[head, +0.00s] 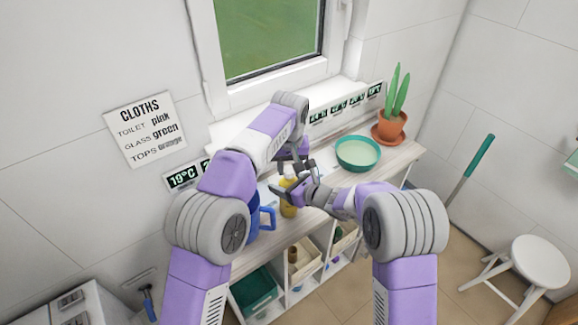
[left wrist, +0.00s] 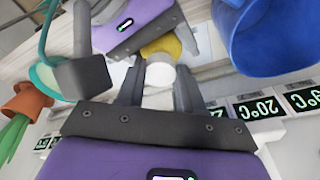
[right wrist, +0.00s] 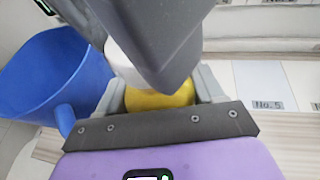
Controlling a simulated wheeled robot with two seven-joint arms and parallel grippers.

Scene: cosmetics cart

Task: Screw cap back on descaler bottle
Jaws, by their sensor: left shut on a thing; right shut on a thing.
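The yellow descaler bottle (head: 289,209) stands at the shelf's front, partly hidden by my grippers. My right gripper (head: 291,191) is shut around its upper body, and the yellow side shows between the fingers in the right wrist view (right wrist: 160,99). My left gripper (head: 292,166) comes from above and is shut on the white cap (left wrist: 160,72). The cap sits at the bottle's top, in line with the yellow body (left wrist: 163,46) in the left wrist view. The white part also shows in the right wrist view (right wrist: 120,62). The thread is hidden, so I cannot tell how tight the cap is.
A blue jug (right wrist: 50,75) stands close beside the bottle. A green bowl (head: 358,154) and a potted plant (head: 392,124) stand to the right on the shelf top. A white stool (head: 535,262) stands at far right.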

